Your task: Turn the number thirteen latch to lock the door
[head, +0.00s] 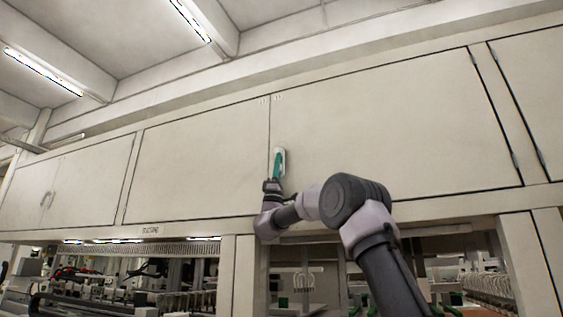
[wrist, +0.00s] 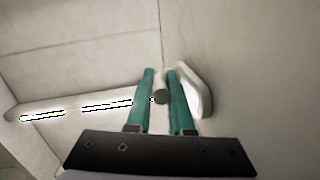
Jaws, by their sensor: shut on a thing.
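The latch sits at the seam between two pale overhead cabinet doors, its white rounded plate (head: 282,154) on the left edge of the right door (head: 400,125). My gripper (head: 277,160) is raised to it from below, its green fingers over the plate. In the wrist view, my gripper (wrist: 160,75) has its two green fingers on either side of a short grey latch piece (wrist: 161,97), shut on it. The white plate (wrist: 199,92) shows behind the right finger. No number is readable on the latch, and the fingers hide part of it.
The left door (head: 200,160) lies beside the seam, and both doors look closed. A frame beam runs below them. Under the cabinets is an open bay with machinery (head: 150,275) and upright posts (head: 245,275). Ceiling lamps (head: 43,72) hang above.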

